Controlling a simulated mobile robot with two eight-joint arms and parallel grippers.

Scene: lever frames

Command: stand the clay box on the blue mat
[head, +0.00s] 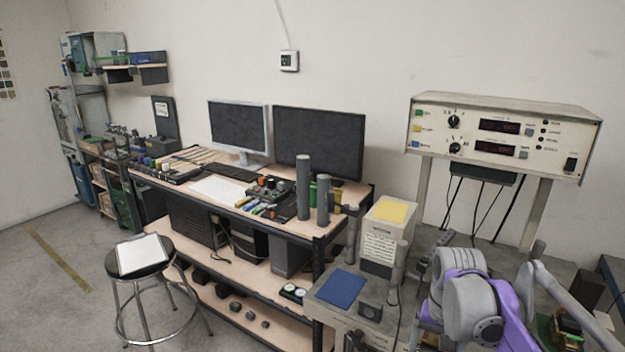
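The blue mat (340,288) lies flat and bare on the grey bench at the lower middle right. I cannot pick out a clay box with certainty in the head view. A small dark brown block (587,290) shows at the far right, partly behind a pale curved arm link, and I cannot tell whether it is the box. A purple and grey arm part is at the lower right. I see no fingertips of either gripper.
A cream box with a yellow top (383,240) stands behind the mat. A small dark block (370,312) sits close to the mat's right. A cream instrument panel (502,138) stands at right. A cluttered wooden desk (290,226) and a stool (140,262) are to the left.

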